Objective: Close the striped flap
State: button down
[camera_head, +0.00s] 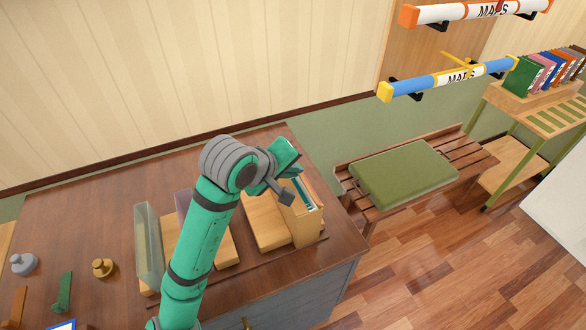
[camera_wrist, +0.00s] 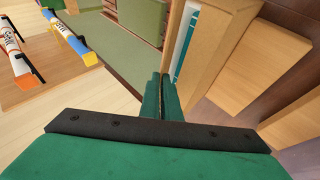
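I cannot make out a striped flap in either view. In the head view, upright panels stand on the desk: a translucent grey-green one (camera_head: 148,245) and a purple one (camera_head: 184,203), partly hidden by my arm. To their right is a light wooden holder (camera_head: 307,226) with thin books or folders in it. My gripper (camera_head: 284,181) is above this holder. In the wrist view my gripper's green fingers (camera_wrist: 161,95) are together, with nothing visible between them. The holder's wooden side (camera_wrist: 218,45) is just beyond and right of them; whether they touch it is unclear.
The brown desk (camera_head: 90,215) carries a grey knob-shaped object (camera_head: 24,264), a brass one (camera_head: 103,268) and a green upright piece (camera_head: 63,292). Right of the desk are a bench with a green cushion (camera_head: 405,178) and a book cart (camera_head: 530,95). Map tubes (camera_head: 450,77) hang on the wall.

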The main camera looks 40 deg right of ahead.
jog(key=shift+a+f, duration=0.1)
jog(key=shift+a+f+n+h, duration=0.15)
jog(key=shift+f+h, duration=0.05)
jog(key=shift+h, duration=0.45)
jog(key=shift+a+f+n+h, duration=0.15)
jog(key=shift+h, duration=0.5)
jog(key=shift+w, duration=0.1)
jog(key=c, duration=2.3)
grip_release()
jog(key=shift+a, duration=0.1)
jog(key=v, duration=1)
jog(key=shift+a+r, duration=0.2)
jog(key=shift+a, duration=0.1)
